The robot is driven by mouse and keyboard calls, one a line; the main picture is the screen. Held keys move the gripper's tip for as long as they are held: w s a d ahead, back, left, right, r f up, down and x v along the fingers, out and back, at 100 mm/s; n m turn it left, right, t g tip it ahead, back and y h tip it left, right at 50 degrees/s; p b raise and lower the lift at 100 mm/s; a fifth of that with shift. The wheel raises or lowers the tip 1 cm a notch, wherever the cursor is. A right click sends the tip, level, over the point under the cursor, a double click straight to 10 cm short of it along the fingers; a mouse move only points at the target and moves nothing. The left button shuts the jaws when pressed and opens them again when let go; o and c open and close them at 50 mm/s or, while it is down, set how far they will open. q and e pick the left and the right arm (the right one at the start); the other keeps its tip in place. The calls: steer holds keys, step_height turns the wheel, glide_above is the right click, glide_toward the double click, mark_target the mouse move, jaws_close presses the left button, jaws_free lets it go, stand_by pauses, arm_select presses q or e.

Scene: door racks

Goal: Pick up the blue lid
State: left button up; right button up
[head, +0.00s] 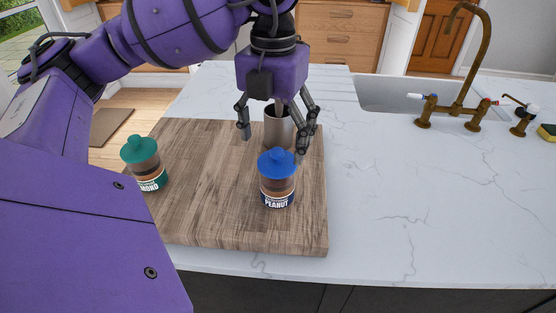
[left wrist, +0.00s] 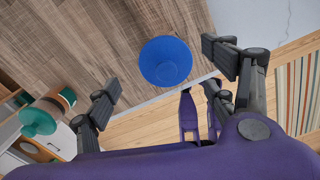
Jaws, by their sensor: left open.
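The blue lid (head: 277,162) sits on a peanut jar (head: 277,192) that stands upright on a wooden board. In the left wrist view the lid (left wrist: 165,62) shows from above as a round blue disc. My left gripper (head: 274,140) is open and empty, just behind and above the lid, with one fingertip close to the lid's right side. In the left wrist view its fingertips (left wrist: 165,80) are spread to either side of the lid, apart from it. My right gripper does not show.
A second jar with a green lid (head: 138,149) stands at the board's left. A metal cup (head: 278,127) stands behind the peanut jar, partly hidden by my gripper. The wooden board (head: 205,200) lies on a white marble counter (head: 400,190), clear at right. A sink with brass tap (head: 460,75) is behind.

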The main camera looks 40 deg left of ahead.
mark_target(276, 150)
arm_select(q)
steer(key=f, duration=0.4)
steer(key=shift+s+d+f, duration=0.1)
steer(key=shift+s+d, duration=0.05)
steer(key=shift+d, duration=0.1)
steer(key=c, duration=1)
